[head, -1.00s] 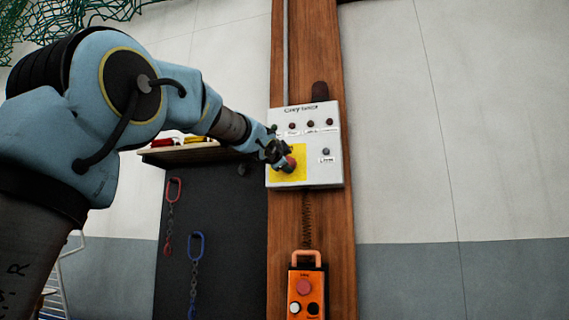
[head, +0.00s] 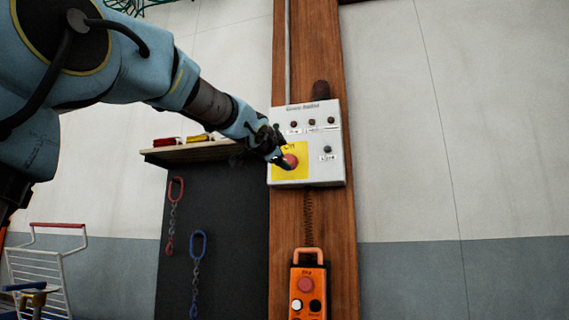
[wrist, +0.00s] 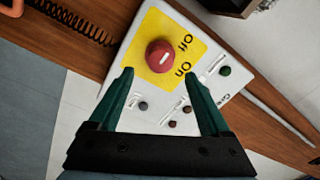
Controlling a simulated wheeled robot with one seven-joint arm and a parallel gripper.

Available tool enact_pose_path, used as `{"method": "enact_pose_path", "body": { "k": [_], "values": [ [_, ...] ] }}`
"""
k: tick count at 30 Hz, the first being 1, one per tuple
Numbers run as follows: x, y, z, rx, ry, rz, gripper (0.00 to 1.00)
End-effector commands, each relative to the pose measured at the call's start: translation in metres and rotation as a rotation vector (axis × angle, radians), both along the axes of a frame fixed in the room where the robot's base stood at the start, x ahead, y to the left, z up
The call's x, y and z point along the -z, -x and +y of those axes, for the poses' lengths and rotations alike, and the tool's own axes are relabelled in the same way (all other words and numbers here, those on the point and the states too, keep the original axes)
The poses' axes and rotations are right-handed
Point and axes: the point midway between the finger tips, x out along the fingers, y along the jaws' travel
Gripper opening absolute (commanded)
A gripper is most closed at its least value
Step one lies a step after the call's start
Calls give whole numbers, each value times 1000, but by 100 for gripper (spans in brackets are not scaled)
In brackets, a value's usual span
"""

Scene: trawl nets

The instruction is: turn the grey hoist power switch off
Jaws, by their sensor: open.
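The hoist power switch is a round red knob (wrist: 160,55) with a short white mark, on a yellow plate (wrist: 147,27) lettered "Off" and "On". Which word the mark points to, I cannot tell for sure. The plate is on a pale grey box (head: 335,172) on a wooden post; the knob also shows in the head view (head: 291,161). My gripper (wrist: 165,76) is open and empty, with its two green fingers pointing at the knob. In the wrist view the fingertips sit just short of the knob, one towards each side. Contact cannot be told.
Several small buttons (wrist: 186,124) sit on the same box close to the fingers. An orange pendant (head: 308,284) hangs below on the post (head: 342,225). A shelf (head: 195,152) and hanging chains with red (head: 176,189) and blue (head: 198,244) links are left. A cart (head: 45,275) stands lower left.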

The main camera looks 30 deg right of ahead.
Motion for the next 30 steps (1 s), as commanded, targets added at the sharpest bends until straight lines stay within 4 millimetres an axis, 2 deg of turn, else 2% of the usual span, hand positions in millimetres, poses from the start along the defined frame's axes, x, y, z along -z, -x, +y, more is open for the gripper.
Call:
{"method": "enact_pose_path", "body": {
  "k": [3, 9, 27, 30],
  "values": [
    [2, 16, 16, 0, 1, 0, 82],
    [2, 31, 29, -1, 1, 2, 82],
    [3, 33, 31, 0, 1, 2, 82],
    [10, 27, 33, -11, -4, 23, 82]
  ]
}}
